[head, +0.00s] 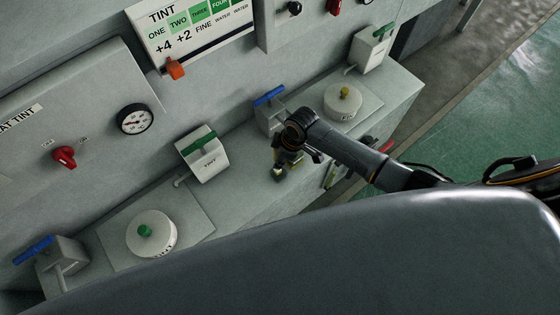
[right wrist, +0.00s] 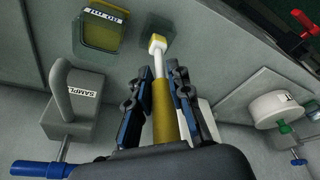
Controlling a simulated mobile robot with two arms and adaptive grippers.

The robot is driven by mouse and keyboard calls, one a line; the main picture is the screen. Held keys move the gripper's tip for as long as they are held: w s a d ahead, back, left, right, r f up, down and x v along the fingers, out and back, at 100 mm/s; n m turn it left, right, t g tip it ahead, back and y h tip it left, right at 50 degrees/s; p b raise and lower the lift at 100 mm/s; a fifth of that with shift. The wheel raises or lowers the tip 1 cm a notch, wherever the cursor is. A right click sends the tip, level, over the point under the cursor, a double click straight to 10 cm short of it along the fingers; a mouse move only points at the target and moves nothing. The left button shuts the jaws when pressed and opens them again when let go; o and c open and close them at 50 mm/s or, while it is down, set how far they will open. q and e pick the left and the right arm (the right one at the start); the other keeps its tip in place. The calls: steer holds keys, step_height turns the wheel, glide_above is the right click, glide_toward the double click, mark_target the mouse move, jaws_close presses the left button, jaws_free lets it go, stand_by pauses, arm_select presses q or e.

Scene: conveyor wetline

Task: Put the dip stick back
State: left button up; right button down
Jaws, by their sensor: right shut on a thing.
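My right gripper (head: 287,158) is over the grey counter; it also shows in the right wrist view (right wrist: 163,82). Its two dark fingers are shut around a yellow-brown sleeve with a pale rod, which looks like the dip stick (right wrist: 161,108). The stick's pale yellow block end (right wrist: 157,43) points away from the gripper, near a yellow cup (right wrist: 102,33) with a volume label. I cannot tell whether the end touches anything. In the head view the stick is mostly hidden by my gripper. My left gripper is not in view.
A grey sample block (right wrist: 72,118) with a blue-handled valve (right wrist: 40,168) stands left in the wrist view. White round lids (head: 151,234) (head: 342,101) sit on the counter. Red knobs and a gauge (head: 135,119) are on the wall panel.

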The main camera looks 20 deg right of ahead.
steer(key=shift+s+f, duration=0.1)
steer(key=shift+f, duration=0.95)
steer(key=shift+f, duration=0.15)
steer(key=c, duration=1.2)
jaws_free()
steer(key=shift+r, duration=0.3)
steer(key=v, duration=1.1)
steer(key=shift+s+d+r, duration=0.1)
steer(key=shift+d+r, duration=0.05)
steer(key=shift+r, duration=0.2)
